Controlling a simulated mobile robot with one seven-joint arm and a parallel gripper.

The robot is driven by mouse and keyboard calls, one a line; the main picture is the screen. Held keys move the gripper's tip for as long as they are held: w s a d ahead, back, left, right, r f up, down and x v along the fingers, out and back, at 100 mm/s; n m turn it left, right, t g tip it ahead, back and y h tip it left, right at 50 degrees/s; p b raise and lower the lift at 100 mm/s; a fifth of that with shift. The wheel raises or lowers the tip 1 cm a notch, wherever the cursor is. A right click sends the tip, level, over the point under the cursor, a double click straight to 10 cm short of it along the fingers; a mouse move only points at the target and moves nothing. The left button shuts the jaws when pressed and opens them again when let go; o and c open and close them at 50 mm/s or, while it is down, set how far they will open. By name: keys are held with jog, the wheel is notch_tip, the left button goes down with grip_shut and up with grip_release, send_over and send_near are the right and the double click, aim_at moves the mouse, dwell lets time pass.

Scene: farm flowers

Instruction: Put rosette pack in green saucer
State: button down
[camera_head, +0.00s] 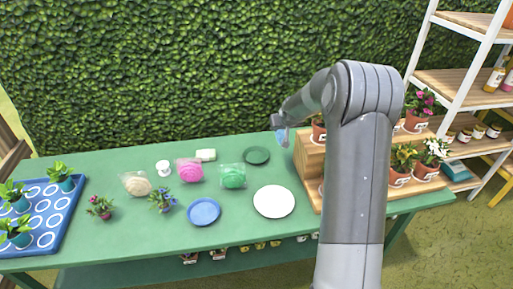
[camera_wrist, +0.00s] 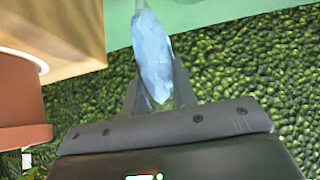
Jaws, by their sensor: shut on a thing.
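My gripper (camera_head: 281,127) is shut on a pale blue rosette pack (camera_head: 281,136), raised near the back edge of the table. In the wrist view the blue pack (camera_wrist: 151,55) stands edge-on between the fingers (camera_wrist: 155,92). The dark green saucer (camera_head: 256,156) lies empty on the green table, a little left of and below the held pack in the head view. Three more rosette packs lie on the table: cream (camera_head: 136,184), pink (camera_head: 189,171) and green (camera_head: 233,177).
A blue saucer (camera_head: 204,211) and a white saucer (camera_head: 273,202) lie in front. A stepped wooden stand (camera_head: 309,160) with potted flowers is right of the gripper. Small potted plants, a white cup (camera_head: 163,168) and a blue tray (camera_head: 62,222) are on the left. A hedge (camera_head: 200,70) stands behind.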

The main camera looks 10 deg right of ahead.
jog(key=w+a+f, duration=0.5)
jog(key=a+f, duration=0.3)
jog(key=f, duration=0.2)
jog(key=shift+w+a, duration=0.2)
jog(key=shift+a, duration=0.1)
jog(key=shift+f, duration=0.15)
jog(key=shift+f, duration=0.4)
jog(key=c, duration=1.2)
grip_release()
jog(key=shift+o, duration=0.2)
